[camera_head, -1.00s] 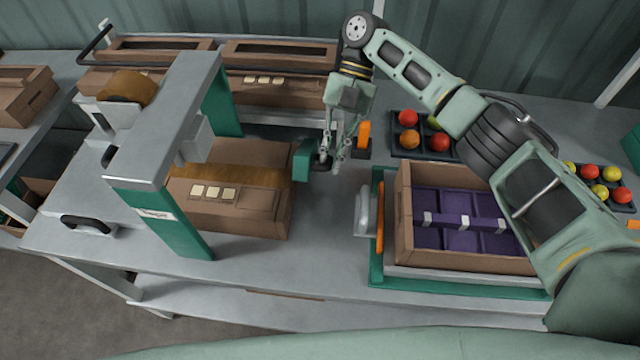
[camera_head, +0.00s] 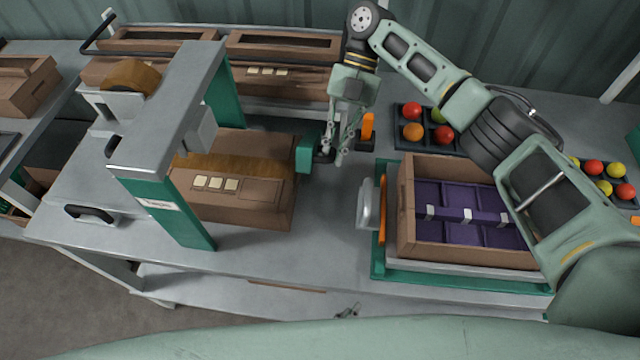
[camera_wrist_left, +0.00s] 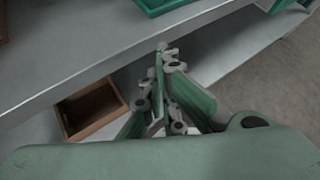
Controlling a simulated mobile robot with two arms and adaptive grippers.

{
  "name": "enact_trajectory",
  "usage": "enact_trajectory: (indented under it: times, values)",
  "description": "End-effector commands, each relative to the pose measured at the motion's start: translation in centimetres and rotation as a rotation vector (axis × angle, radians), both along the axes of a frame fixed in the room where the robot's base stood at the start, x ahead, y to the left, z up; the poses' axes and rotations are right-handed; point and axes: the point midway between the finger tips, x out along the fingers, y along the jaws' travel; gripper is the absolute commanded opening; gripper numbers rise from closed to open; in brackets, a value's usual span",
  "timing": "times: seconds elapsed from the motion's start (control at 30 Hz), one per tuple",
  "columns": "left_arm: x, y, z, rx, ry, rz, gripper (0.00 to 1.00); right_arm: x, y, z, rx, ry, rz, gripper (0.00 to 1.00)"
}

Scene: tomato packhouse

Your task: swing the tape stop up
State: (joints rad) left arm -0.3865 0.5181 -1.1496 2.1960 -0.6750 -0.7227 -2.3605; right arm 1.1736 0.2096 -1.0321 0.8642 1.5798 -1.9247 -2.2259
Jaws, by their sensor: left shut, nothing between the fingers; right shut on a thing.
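The tape stop shows in the head view as a green block (camera_head: 305,154) with a dark end piece, low against the right end of a closed, taped carton (camera_head: 240,205). My right gripper (camera_head: 334,156) points down just right of the block and is shut on the tape stop's dark end; its fingers partly hide the grip. The carton lies under the taping machine's grey and green arch (camera_head: 172,110). My left gripper (camera_head: 347,311) is shut and empty at the bench's front edge, and it fills the middle of the left wrist view (camera_wrist_left: 165,55).
An orange upright piece (camera_head: 367,127) stands just right of my right gripper. An open carton with purple dividers (camera_head: 405,225) sits in a green-framed stand to the right. Tomato trays (camera_head: 400,140) lie behind it.

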Motion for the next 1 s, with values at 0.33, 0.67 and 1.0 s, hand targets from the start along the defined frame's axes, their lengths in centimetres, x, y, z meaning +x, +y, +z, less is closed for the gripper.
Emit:
enact_trajectory:
  times: [0.33,0.67,1.0]
  values:
    - [12.6,5.6,9.0,0.121,-0.316,0.35,0.0,0.2,0.1,0.2,0.004,-0.008,-0.002,0.0]
    - [16.8,5.7,8.3,0.126,-0.335,0.397,0.0,0.2,0.1,0.2,0.005,-0.007,-0.002,0.0]
    - [23.0,3.9,6.2,0.12,-0.333,0.396,0.0,0.2,0.1,0.2,0.004,-0.006,-0.001,0.0]
